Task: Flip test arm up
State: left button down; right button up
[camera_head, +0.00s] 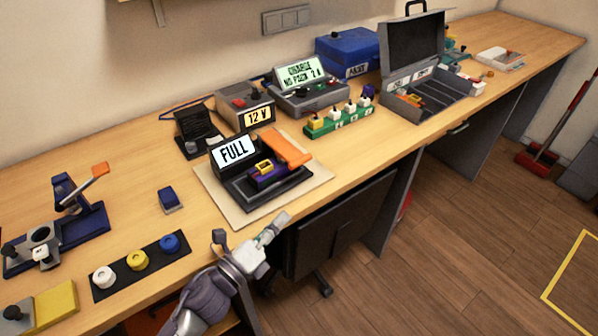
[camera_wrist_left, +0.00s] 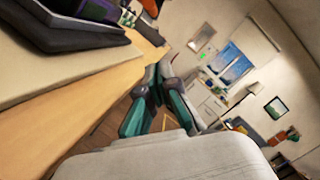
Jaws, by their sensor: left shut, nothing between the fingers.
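The test stand is a dark base (camera_head: 238,190) on a beige mat (camera_head: 316,183), with a lit screen reading "FULL" (camera_head: 233,151). An orange arm (camera_head: 286,148) stands at its right side, tilted, with its upper end toward the back left. A purple part with a yellow frame (camera_head: 263,168) sits in the base. My left gripper (camera_head: 275,225) is shut and empty, in front of the bench's near edge and below the mat. In the left wrist view its fingers (camera_wrist_left: 160,95) show closed, with the bench edge to their left. My right gripper is not in view.
A "12 V" box (camera_head: 245,106), a "CHARGE NO PACK" unit (camera_head: 305,90) and a green rack (camera_head: 340,120) stand behind. An open grey case (camera_head: 428,85) is at the right. A black strip with three round pieces (camera_head: 139,262) lies at the left. A black chair (camera_head: 335,225) stands under the bench.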

pick_arm(q)
jog(key=x, duration=0.3)
jog(key=p+x, duration=0.1)
jog(key=x, duration=0.2)
jog(key=p+x, duration=0.1)
jog(key=x, duration=0.3)
jog(key=shift+r, duration=0.3)
jog(key=shift+w+a+r+p, duration=0.65)
jog(key=shift+w+a+p, duration=0.1)
jog(key=shift+p, duration=0.1)
jog(key=shift+w+a+r, duration=0.2)
jog(key=shift+w+a, duration=0.05)
jog(key=shift+a, duration=0.1)
jog(key=shift+w, duration=0.1)
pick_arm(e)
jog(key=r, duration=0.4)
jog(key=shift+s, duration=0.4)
